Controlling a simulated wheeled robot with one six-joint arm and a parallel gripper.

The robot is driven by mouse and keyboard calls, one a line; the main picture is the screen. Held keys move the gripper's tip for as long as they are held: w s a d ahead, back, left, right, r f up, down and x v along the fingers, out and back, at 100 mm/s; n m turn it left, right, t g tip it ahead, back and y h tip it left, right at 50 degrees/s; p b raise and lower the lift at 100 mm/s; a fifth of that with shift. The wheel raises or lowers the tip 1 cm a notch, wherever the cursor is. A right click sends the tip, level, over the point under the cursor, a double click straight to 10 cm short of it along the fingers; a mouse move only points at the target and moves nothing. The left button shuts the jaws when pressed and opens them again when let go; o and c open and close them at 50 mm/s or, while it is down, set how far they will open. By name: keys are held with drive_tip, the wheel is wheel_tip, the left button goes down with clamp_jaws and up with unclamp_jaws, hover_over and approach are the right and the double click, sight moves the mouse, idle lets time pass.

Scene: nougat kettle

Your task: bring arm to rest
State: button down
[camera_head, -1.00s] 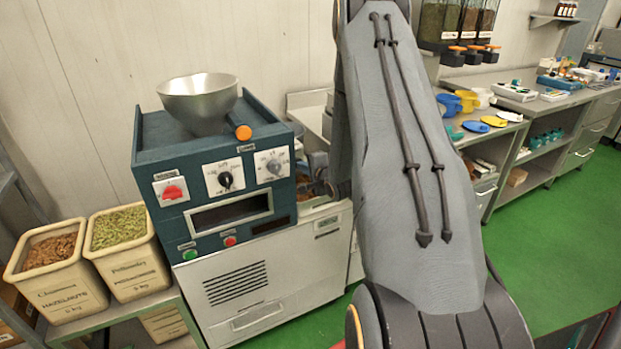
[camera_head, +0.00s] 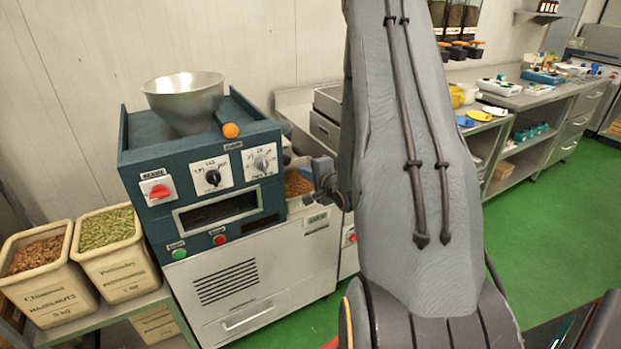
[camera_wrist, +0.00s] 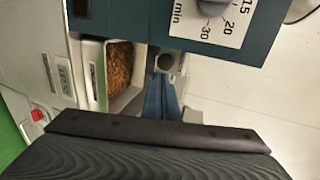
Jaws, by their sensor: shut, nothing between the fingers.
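My arm rises large and grey through the right middle of the head view. My gripper fills the bottom of the wrist view as a broad dark shape (camera_wrist: 160,138), and it is shut with nothing held. In the head view, the end of my arm is partly hidden behind its own links, beside the right side of the blue machine (camera_head: 205,185). The wrist view looks closely at that machine's dial panel (camera_wrist: 225,20) and a bin of brown bits (camera_wrist: 119,75).
A metal bowl (camera_head: 185,100) sits on the machine. Tubs of hazelnuts (camera_head: 50,300) and green pistachios (camera_head: 122,275) stand at left. A grey bench (camera_head: 520,100) with small tools runs along the right. The green floor (camera_head: 555,215) is open there.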

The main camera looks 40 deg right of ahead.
drive_tip(key=s+a+r+n+g, duration=0.2)
drive_tip(key=s+a+n+g, duration=0.4)
drive_tip(key=s+a+n, duration=0.3)
drive_tip(key=s+a+r+n+g+y, duration=0.1)
drive_tip(key=s+a+r+n+g, duration=0.2)
drive_tip(key=s+a+n+g, duration=0.4)
drive_tip(key=s+a+n, duration=0.3)
drive_tip(key=s+a, duration=0.5)
drive_tip(key=a, duration=0.2)
drive_tip(key=shift+a+r+b, duration=0.3)
drive_tip(key=shift+a+r, duration=0.05)
